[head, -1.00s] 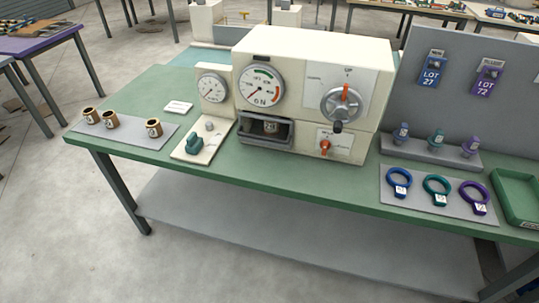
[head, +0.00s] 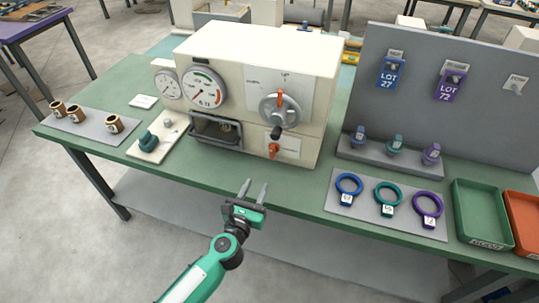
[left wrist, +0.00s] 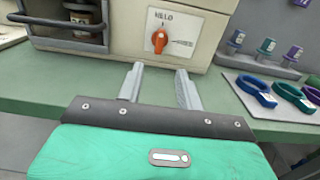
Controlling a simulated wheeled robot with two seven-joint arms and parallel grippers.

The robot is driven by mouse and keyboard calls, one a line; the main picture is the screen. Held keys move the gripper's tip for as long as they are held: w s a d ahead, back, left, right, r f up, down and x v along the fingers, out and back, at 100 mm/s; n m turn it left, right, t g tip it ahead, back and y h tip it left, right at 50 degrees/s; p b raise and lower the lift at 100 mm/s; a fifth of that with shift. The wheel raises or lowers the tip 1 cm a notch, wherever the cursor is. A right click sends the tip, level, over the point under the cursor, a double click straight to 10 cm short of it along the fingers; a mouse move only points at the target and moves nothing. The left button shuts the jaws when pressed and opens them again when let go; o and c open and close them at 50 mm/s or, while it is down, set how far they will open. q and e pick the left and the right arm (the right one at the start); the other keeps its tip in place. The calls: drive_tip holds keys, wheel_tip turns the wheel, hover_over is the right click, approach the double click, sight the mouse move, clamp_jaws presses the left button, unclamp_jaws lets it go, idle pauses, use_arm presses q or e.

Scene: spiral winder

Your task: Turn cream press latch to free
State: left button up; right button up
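The cream press (head: 255,55) stands on the green table. Its latch is a small orange-red knob (head: 274,150) on a white plate low on the front; it also shows in the left wrist view (left wrist: 159,40), pointing up toward a label that looks like HELD, with a second label to its right. My left gripper (head: 254,187) is open and empty, in front of the table's front edge and short of the latch. In the left wrist view its two fingers (left wrist: 161,85) point toward the press, below the latch. My right gripper is not in view.
Coloured rings on a grey mat (head: 340,206) lie to the right, beside a green tray (head: 482,213). The table before the press is clear.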

sight(271, 153)
use_arm(q)
drive_tip(key=x, duration=1.2)
drive_tip(key=shift+w+d, duration=0.2)
drive_tip(key=shift+w, duration=0.6)
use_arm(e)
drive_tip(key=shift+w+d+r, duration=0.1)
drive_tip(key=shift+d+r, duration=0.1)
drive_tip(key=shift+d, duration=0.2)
use_arm(q)
clamp_jaws()
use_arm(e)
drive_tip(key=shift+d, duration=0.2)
